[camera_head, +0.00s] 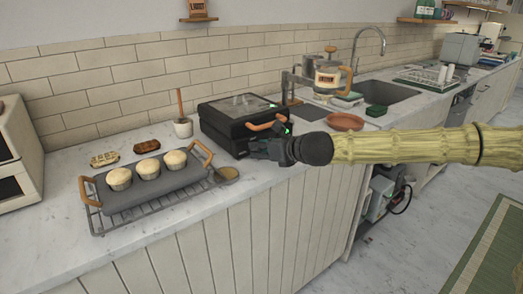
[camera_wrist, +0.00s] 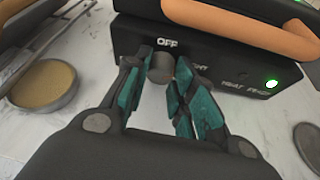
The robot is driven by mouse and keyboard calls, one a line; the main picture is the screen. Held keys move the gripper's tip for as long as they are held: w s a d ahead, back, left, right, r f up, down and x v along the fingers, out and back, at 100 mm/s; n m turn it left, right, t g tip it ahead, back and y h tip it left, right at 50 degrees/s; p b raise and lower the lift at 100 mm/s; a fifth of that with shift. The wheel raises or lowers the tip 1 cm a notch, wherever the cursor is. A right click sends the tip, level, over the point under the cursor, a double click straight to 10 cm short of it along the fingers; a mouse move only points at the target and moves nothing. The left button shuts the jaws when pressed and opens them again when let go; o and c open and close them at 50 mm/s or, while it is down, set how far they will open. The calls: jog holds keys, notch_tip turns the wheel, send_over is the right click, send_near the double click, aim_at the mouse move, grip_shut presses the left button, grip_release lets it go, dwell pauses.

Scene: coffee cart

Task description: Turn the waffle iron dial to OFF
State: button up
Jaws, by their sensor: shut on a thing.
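The black waffle iron (camera_head: 232,112) stands on the counter near the wall, lid down, with an orange-brown handle (camera_wrist: 240,22) across its front. Its dark round dial (camera_wrist: 160,67) is on the front panel, just below the white word OFF. More white lettering to the right of the dial is partly covered by a finger. My gripper (camera_wrist: 162,76) has its teal-padded fingers on either side of the dial and is shut on it. In the head view my gripper (camera_head: 266,149) is at the front of the iron and hides the dial. I cannot tell which way the dial points.
A green light (camera_wrist: 271,84) glows on the panel. A small bowl of batter (camera_wrist: 42,84) is left of my gripper. A rack with a grey tray (camera_head: 160,191) of muffins is further left. A terracotta dish (camera_head: 345,121) and a glass pot (camera_head: 329,77) are to the right.

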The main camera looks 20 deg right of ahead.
jog(key=n+h, duration=0.1)
jog(key=n, duration=0.1)
jog(key=n+t+h+b, duration=0.1)
jog(key=n+h, duration=0.1)
jog(key=shift+a+f, duration=0.1)
jog(key=shift+a, duration=0.1)
jog(key=n+t+h+b, duration=0.1)
jog(key=n, duration=0.1)
jog(key=n+h+b, duration=0.1)
jog(key=n, duration=0.1)
jog(key=shift+s+a+t, duration=0.1)
jog(key=shift+t, duration=0.3)
jog(key=shift+n, duration=0.3)
jog(key=o, duration=0.7)
jog(key=shift+o, duration=0.2)
jog(key=shift+s, duration=0.1)
jog(key=v, duration=1.1)
jog(key=shift+s, duration=0.45)
